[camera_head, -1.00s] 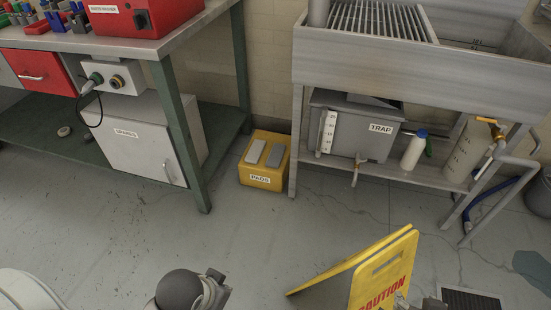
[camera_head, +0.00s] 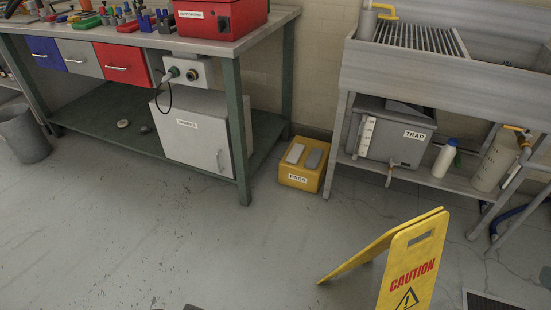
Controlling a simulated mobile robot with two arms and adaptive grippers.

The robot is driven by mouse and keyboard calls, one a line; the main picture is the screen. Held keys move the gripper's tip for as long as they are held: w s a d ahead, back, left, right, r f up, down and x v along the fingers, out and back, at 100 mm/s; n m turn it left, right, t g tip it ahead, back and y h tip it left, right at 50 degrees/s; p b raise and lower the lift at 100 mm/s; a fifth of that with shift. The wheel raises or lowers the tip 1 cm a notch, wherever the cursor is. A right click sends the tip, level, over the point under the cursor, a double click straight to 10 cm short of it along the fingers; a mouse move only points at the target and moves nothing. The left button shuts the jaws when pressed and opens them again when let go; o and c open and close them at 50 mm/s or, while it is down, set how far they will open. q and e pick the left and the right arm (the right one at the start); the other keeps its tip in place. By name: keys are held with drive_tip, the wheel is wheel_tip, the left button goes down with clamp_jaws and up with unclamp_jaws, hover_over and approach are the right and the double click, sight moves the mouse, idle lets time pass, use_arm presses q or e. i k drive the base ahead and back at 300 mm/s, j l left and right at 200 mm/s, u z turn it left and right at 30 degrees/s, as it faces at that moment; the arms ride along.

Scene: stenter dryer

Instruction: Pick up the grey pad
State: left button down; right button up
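Two pads lie side by side on top of a yellow box labelled PADS (camera_head: 299,180) on the floor. The left pad (camera_head: 294,153) is light grey, almost white. The right pad (camera_head: 312,159) is a darker grey. The box stands between the workbench and the sink stand, near the wall. Neither of my grippers is in view; only a small dark shape shows at the bottom edge, and I cannot tell what it is.
A yellow caution sign (camera_head: 405,270) stands in front of the sink stand (camera_head: 400,68). The green-legged workbench (camera_head: 240,130) with a white cabinet (camera_head: 195,135) is left of the box. A grey bin (camera_head: 24,135) is far left. Floor (camera_head: 230,245) before the box is clear.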

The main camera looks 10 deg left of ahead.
sight(315, 156)
drive_tip(key=i+j+u, duration=0.25)
drive_tip(key=i+u, duration=0.2)
drive_tip(key=i+j+u, duration=0.1)
drive_tip(key=i+u, duration=0.35)
drive_tip(key=i, duration=0.05)
